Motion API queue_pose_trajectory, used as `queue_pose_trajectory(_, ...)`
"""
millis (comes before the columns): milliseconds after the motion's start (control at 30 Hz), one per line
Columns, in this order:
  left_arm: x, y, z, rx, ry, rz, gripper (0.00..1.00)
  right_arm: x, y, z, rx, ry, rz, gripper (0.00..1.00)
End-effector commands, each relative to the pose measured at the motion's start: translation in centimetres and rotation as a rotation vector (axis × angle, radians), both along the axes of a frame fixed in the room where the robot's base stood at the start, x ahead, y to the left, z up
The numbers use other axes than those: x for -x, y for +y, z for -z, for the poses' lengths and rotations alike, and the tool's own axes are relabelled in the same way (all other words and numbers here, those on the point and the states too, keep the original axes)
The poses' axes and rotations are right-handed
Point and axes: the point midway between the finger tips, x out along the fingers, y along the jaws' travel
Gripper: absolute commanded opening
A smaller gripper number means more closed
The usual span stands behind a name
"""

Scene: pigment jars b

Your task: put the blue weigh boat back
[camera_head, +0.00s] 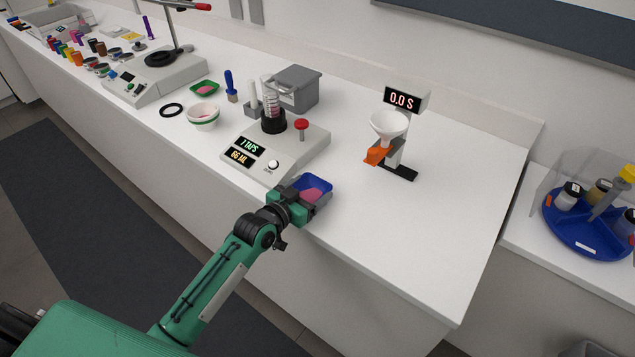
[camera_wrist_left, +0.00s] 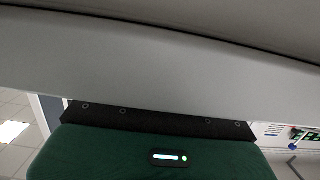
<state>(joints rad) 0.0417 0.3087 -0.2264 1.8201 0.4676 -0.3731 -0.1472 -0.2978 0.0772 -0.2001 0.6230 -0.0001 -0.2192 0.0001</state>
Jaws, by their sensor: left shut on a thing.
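The blue weigh boat (camera_head: 318,183) holds pink powder and is at the front of the white counter, just right of the tap device. My left gripper (camera_head: 300,196) is shut on its near-left side. I cannot tell whether the boat touches the counter or is a little above it. The left wrist view shows a broad pale grey surface across the top and a dark green body with a small light below it; the boat does not show there. My right gripper is not in view.
The tap device (camera_head: 252,151) stands close left of the boat. A white funnel on a stand (camera_head: 388,124) with a timer is behind to the right. A green weigh boat (camera_head: 204,89), a bowl (camera_head: 202,118) and a grey bin (camera_head: 298,88) stand farther left. The counter's right part is clear.

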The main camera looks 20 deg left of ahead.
Motion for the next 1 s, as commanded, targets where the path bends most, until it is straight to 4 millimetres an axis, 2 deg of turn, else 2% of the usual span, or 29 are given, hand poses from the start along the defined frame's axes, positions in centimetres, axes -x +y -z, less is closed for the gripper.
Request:
queue_pose_trajectory(200,-3.3,-1.3,-0.3,0.002,-0.002,0.0,0.54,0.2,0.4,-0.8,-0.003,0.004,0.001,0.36)
queue_pose_trajectory(300,-3.2,-1.2,0.3,0.001,0.001,0.0,0.54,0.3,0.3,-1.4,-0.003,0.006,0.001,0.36)
queue_pose_trajectory(700,-3.2,-1.2,1.0,-0.001,0.0,0.0,0.54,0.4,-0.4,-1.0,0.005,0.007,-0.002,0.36)
queue_pose_trajectory(733,-3.2,-1.2,0.8,-0.001,-0.001,0.0,0.82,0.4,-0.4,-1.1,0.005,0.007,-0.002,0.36)
queue_pose_trajectory(800,-3.2,-1.2,0.8,-0.001,-0.001,0.0,0.96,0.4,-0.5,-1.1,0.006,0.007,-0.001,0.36)
queue_pose_trajectory(1000,-3.2,-1.2,0.8,0.0,-0.001,0.0,0.98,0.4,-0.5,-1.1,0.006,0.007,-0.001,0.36)
